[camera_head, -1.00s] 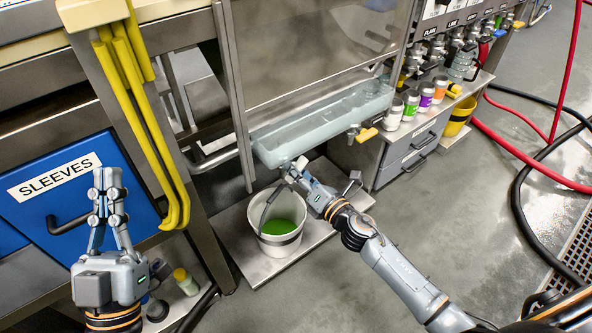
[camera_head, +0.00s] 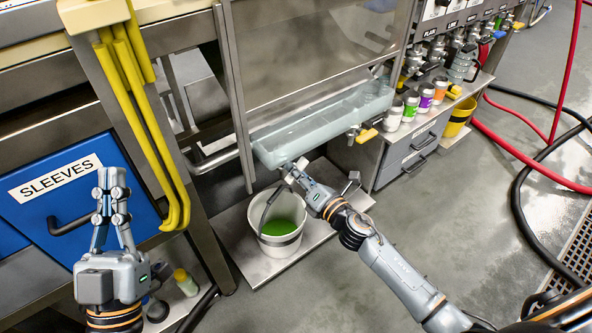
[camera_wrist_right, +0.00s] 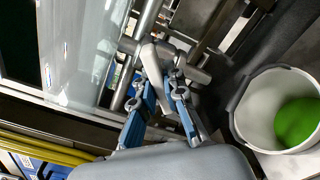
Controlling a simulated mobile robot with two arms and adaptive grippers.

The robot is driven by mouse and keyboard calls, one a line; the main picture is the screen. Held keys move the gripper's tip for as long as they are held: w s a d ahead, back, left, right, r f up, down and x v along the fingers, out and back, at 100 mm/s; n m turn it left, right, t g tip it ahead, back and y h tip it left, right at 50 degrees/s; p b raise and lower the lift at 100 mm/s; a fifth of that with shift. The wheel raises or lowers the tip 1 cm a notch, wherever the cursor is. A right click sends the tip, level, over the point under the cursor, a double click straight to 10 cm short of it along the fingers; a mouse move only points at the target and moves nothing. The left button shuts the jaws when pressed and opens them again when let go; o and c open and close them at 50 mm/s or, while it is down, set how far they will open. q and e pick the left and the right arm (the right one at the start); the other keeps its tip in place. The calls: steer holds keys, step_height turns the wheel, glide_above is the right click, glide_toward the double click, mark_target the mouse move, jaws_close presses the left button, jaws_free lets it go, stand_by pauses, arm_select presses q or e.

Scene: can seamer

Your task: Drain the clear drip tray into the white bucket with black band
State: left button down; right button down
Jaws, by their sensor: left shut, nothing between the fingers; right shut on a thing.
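The clear drip tray (camera_head: 285,151) is a long, pale trough under the machine's panel. The white bucket with black band (camera_head: 281,243) stands upright below its left end, with green contents inside. The bucket also shows at the right of the right wrist view (camera_wrist_right: 258,120). My right gripper (camera_head: 293,171) is at the tray's lower left edge, above the bucket, shut on a small pale grey part (camera_wrist_right: 152,62) that looks like a handle. Its link to the tray is unclear. My left gripper (camera_head: 111,188) is shut and empty, before the blue SLEEVES panel.
A metal platform (camera_head: 245,263) carries the bucket. Yellow bars (camera_head: 150,130) and a steel post stand between my left gripper and the bucket. A yellow-handled valve (camera_head: 366,135) sits at the tray's right. Small jars (camera_head: 410,106) stand on the grey cabinet. Red and black hoses cross the floor at right.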

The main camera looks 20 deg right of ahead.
steer(key=m+p, duration=0.2)
steer(key=m, duration=0.2)
steer(key=shift+r+m, duration=0.15)
steer(key=shift+m, duration=0.15)
steer(key=m+p, duration=0.1)
steer(key=m, duration=0.2)
steer(key=shift+p, duration=0.3)
arm_select(q)
step_height(320, 180, down, 16)
steer(key=w+a+g+y, duration=0.1)
steer(key=w+g+y, duration=0.1)
steer(key=g, duration=0.8)
steer(key=shift+w+a+g+y, duration=0.3)
steer(key=shift+w+a+y, duration=0.05)
steer(key=shift+y, duration=0.45)
arm_select(e)
steer(key=shift+m, duration=0.5)
steer(key=c, duration=1.4)
jaws_free()
steer(key=shift+s, duration=0.1)
steer(key=v, duration=1.1)
steer(key=shift+s+d, duration=0.15)
steer(key=shift+s, duration=0.25)
